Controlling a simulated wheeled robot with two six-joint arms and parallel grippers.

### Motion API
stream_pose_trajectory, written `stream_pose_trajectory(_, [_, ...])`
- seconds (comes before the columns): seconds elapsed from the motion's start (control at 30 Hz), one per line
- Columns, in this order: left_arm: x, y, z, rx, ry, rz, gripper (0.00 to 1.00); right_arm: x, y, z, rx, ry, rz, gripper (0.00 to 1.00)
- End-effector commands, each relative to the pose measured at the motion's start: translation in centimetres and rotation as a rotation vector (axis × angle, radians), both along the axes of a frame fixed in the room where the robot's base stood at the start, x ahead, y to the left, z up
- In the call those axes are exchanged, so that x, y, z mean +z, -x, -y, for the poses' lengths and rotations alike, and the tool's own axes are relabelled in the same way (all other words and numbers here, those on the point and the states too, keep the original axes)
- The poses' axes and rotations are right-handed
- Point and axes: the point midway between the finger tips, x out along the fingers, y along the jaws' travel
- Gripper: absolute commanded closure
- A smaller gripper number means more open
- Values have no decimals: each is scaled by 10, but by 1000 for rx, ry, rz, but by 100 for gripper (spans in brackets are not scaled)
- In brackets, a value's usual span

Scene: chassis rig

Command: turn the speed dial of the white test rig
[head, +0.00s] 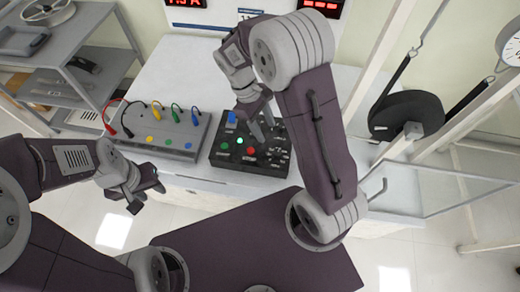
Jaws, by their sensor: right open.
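The white test rig (180,75) is a white bench with an upright panel at the back. A black control box (226,161) sits on its front right part, with a green button (239,141), a red button (250,151) and small dark controls on its right side. I cannot make out which control is the speed dial. My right gripper (263,126) is open, pointing down over the back middle of the black box and hiding part of it. I cannot tell whether it touches a control. My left gripper (147,198) is open and empty, in front of the bench at the left.
A grey box (155,128) with coloured leads stands left of the black box. A grey shelf unit (75,50) is at the left. A black wheel-like part (407,117) and a white frame with clear panels stand at the right. Red number displays (322,6) top the back panel.

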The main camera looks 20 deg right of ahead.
Motion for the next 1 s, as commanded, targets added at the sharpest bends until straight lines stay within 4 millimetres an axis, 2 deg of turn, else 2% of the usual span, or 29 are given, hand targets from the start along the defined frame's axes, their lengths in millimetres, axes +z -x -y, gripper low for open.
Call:
stream_pose_trajectory(0.07, [-6, 0, 0, 0, 0, 0, 62, -13, 4, -2, 9, 4, -23, 49])
stream_pose_trajectory(0.27, [-5, 0, 0, -1, 0, 0, 62, -16, 6, -2, 13, 4, -24, 49])
stream_pose_trajectory(0.6, [-11, 0, 0, 0, 0, 0, 62, -76, 27, 14, 12, 3, -27, 49])
stream_pose_trajectory(0.7, [-12, 0, 0, 0, 0, 0, 62, -88, 30, 18, 11, 3, -25, 49])
stream_pose_trajectory(1.0, [-12, 0, 0, 0, 0, 0, 62, -95, 32, 20, 12, 3, -21, 49])
